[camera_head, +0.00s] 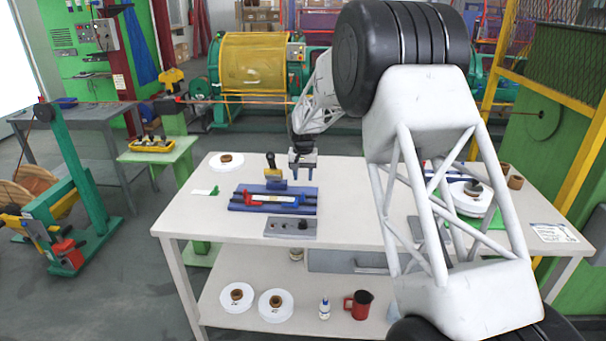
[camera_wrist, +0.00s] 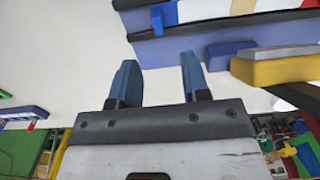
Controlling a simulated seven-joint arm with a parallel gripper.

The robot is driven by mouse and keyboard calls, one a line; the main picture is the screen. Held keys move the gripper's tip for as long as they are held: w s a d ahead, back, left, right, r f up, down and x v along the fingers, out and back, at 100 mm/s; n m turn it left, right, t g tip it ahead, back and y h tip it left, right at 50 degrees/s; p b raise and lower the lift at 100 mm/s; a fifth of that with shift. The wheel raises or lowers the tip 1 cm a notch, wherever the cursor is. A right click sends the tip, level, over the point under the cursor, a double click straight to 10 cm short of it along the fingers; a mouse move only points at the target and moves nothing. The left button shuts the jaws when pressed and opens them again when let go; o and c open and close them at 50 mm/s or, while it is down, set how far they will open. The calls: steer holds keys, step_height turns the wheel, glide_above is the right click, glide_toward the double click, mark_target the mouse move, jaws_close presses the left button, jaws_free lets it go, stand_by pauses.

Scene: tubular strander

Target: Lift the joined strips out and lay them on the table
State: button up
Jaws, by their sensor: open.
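The joined strips (camera_head: 273,198), pale with a yellowish part, lie in the blue fixture (camera_head: 236,208) on the table. A red clamp piece (camera_head: 252,200) is at their left end, and a blue piece is at the right. In the wrist view, a white and yellow part of the strips (camera_wrist: 204,10) shows at the top edge, above the blue fixture (camera_wrist: 180,48); the rest is cut off. My gripper (camera_head: 303,176) is above the table, beyond the fixture's right part. Its blue fingers (camera_wrist: 158,76) are apart with nothing between them.
A yellow-handled tool (camera_head: 270,166) stands behind the fixture. A grey plate (camera_head: 290,227) lies in front of it. A white spool (camera_head: 226,161) and a small green piece (camera_head: 212,191) are at the left. The table (camera_head: 205,225) is bare at front left.

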steer(key=shift+f, duration=3.6)
jaws_close()
steer(key=shift+r, duration=2.4)
steer(key=shift+s, duration=0.2)
